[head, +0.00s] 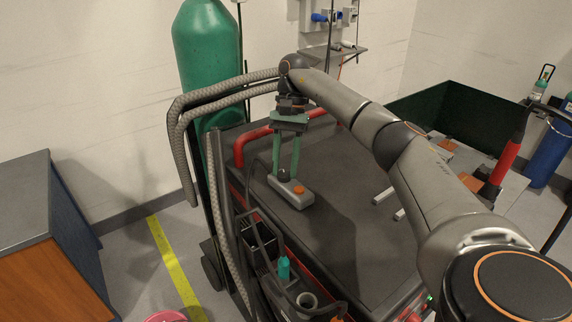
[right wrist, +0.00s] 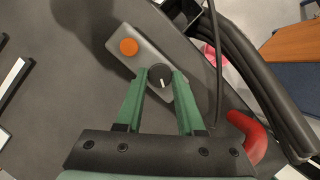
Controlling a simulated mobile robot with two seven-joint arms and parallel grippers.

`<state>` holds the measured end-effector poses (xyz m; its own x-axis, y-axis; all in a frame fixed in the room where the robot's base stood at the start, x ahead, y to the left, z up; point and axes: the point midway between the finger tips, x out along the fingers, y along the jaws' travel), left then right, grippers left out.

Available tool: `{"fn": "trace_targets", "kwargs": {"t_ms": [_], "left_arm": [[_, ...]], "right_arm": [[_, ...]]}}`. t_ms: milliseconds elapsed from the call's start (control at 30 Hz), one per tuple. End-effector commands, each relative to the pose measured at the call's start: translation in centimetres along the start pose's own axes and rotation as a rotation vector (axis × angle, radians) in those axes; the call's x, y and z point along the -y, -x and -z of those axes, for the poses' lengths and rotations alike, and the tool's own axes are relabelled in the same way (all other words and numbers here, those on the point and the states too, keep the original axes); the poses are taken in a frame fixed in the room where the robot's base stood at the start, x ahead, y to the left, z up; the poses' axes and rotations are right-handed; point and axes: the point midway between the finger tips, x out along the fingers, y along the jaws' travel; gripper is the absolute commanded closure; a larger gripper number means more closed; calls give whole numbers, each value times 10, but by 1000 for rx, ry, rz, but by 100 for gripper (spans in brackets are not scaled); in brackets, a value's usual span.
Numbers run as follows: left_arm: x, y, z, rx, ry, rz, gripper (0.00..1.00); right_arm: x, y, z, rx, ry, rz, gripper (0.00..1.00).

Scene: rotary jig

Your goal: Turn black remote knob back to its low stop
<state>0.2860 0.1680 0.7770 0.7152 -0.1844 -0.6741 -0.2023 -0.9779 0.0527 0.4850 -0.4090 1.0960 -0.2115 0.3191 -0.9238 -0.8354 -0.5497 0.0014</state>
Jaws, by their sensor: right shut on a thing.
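The grey remote (head: 294,196) lies on the dark table top, near its left edge. It also shows in the right wrist view (right wrist: 130,54), with an orange button (right wrist: 129,47) at one end and the black knob (right wrist: 160,76) with a white pointer mark at the other. My right gripper (head: 287,177) reaches down from above with its green fingers. In the right wrist view the fingertips (right wrist: 160,77) sit on either side of the black knob, shut on it. In the head view the knob is largely hidden by the fingers. My left gripper is not in view.
A red rail (head: 252,136) runs along the table's back left edge. A tall green cylinder (head: 207,60) and grey hoses (head: 180,140) stand at the left. Light metal bars (head: 384,196) lie to the right of the remote. The table's front middle is clear.

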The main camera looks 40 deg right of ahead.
Motion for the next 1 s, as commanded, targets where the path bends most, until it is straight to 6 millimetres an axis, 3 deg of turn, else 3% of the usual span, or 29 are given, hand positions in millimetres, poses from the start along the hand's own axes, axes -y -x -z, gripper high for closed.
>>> {"fn": "trace_targets", "kwargs": {"t_ms": [500,1000], "left_arm": [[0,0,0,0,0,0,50],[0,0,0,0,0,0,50]], "right_arm": [[4,0,-1,-2,363,-150,100],[5,-1,-1,-1,464,-190,100]]}}
